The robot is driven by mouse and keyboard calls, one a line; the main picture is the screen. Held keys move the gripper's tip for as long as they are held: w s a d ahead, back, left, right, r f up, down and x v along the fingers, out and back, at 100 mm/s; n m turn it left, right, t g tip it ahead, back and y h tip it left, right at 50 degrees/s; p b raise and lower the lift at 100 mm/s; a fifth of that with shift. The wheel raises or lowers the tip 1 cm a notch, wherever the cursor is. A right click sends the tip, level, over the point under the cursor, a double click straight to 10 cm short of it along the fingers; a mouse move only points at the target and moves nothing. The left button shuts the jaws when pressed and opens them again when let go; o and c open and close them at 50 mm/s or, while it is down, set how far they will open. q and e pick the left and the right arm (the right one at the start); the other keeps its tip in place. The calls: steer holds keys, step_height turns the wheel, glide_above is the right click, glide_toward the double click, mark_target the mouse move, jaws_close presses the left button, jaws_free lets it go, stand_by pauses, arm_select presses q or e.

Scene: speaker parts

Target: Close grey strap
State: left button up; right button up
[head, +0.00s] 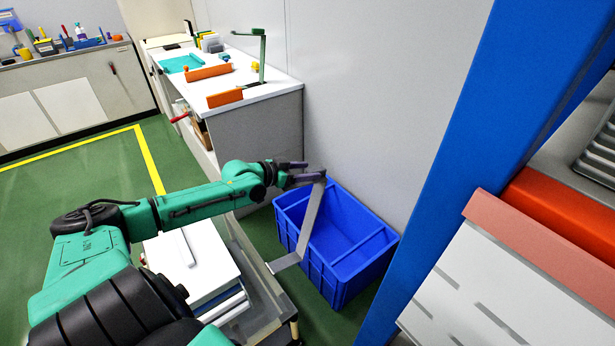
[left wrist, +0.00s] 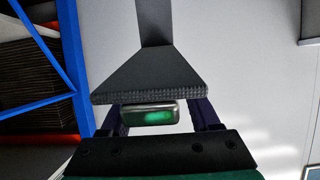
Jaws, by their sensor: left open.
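The grey strap (head: 312,215) is a long flat band. In the head view it slants up from a bent lower end by the cart's edge to my left gripper (head: 308,174), passing in front of the blue bin. In the left wrist view the strap (left wrist: 152,75) widens toward the camera, and its ribbed edge lies just ahead of my left gripper (left wrist: 157,114). A small metallic piece with a green glow (left wrist: 150,115) shows between the open fingers; I cannot tell whether they touch it. My right gripper is not in view.
A blue bin (head: 283,215) stands on the floor behind the strap. A cart with white stacked panels (head: 190,250) is below my left arm. A blue post (head: 460,130) and a shelf with white and orange items stand at right. A workbench (head: 255,130) is behind.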

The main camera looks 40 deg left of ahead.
arm_select(q)
steer(key=shift+w+d, duration=0.15)
steer(key=shift+w, duration=0.1)
steer(key=shift+s, duration=0.1)
jaws_close()
stand_by(1.2)
